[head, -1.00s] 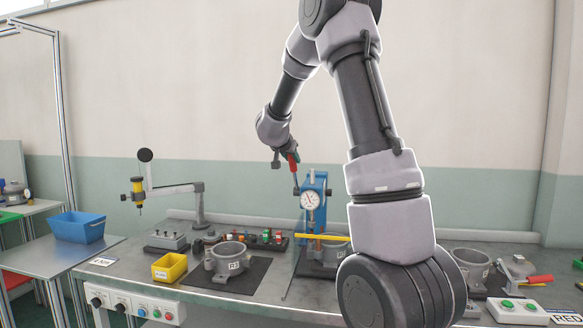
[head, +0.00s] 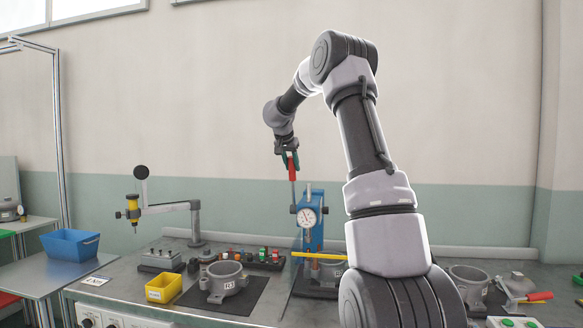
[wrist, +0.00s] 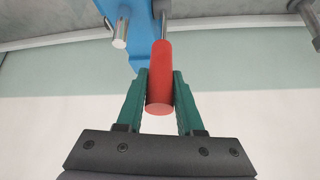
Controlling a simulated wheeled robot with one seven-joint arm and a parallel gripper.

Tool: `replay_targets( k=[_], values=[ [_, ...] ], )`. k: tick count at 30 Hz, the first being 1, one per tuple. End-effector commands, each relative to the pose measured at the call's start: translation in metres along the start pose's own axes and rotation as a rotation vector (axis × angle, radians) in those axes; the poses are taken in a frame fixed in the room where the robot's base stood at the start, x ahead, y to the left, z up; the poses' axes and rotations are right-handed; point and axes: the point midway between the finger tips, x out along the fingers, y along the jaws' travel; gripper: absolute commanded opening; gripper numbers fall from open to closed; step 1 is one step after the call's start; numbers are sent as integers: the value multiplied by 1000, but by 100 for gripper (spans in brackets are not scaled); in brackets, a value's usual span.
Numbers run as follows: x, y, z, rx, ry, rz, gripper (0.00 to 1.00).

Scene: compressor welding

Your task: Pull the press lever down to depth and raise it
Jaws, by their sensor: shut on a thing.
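The blue press (head: 312,228) stands on the bench with a round white dial gauge (head: 306,217) on its front. Its lever points up and has a red grip (head: 292,167). My gripper (head: 287,157) is shut on the red grip, above and slightly left of the press. In the wrist view, the green fingers of my gripper (wrist: 160,95) lie on both sides of the red grip (wrist: 160,80). The blue press body (wrist: 136,30) shows behind at the top. Under the press, a yellow bar (head: 318,255) crosses in front of a partly hidden grey housing (head: 328,272).
A grey housing (head: 224,280) sits on a dark mat left of the press, beside a yellow bin (head: 163,288). A jointed stand (head: 172,207) with a yellow tool rises farther left. A blue bin (head: 70,244) is on the side table. The air above the press is clear.

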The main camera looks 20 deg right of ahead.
Motion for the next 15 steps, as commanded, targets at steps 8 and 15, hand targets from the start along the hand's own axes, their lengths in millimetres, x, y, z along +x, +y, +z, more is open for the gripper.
replay_targets(
  k=[8, 15],
  values=[
    [-1, -1, -5, 2, 2, -3, 0],
    [-1, 0, -5, 2, 4, -2, 66]
  ],
)
